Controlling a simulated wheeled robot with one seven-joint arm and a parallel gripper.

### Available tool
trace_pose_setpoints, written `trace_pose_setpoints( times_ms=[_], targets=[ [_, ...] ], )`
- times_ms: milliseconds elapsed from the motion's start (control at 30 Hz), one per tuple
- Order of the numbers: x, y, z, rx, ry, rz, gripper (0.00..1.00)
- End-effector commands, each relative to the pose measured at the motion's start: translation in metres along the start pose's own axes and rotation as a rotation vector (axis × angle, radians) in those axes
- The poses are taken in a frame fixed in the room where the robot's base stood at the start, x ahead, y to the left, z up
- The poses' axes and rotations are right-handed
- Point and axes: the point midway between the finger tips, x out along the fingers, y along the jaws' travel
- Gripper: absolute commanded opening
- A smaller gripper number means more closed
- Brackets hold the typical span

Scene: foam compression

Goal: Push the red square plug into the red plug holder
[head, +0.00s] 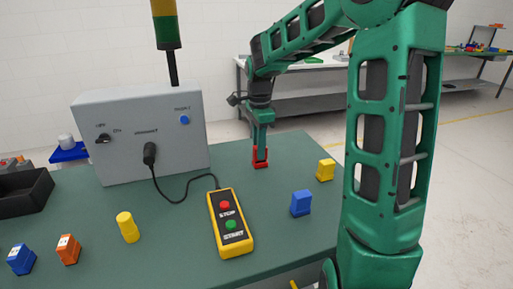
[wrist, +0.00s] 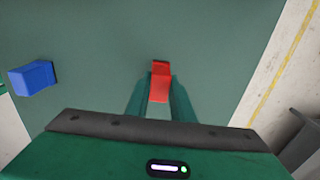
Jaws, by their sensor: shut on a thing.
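My gripper (head: 260,149) points down over the green table, with its fingers on either side of a red piece. In the wrist view its fingers (wrist: 160,88) close around the red square plug (wrist: 159,92), seen from above. Red also shows at and just below the fingertips in the head view, low at the table top, and I take this lower part to be the red plug holder (head: 261,164). Plug and holder look nearly merged. I cannot tell how deep the plug sits or exactly where one ends and the other begins.
A yellow block (head: 325,169) and a blue block (head: 300,203) stand to the right of the gripper. A grey control box (head: 142,135) and a yellow button pendant (head: 231,223) with a black cable are to the left. A yellow cylinder (head: 127,227) stands front left.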

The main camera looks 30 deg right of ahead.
Motion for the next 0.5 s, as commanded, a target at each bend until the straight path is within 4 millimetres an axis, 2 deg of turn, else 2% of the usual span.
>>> trace_pose_setpoints(
  times_ms=[500],
  targets=[
    [0.0090, 0.0005, 0.0000, 0.000, 0.000, 0.001, 0.00]
  ],
)
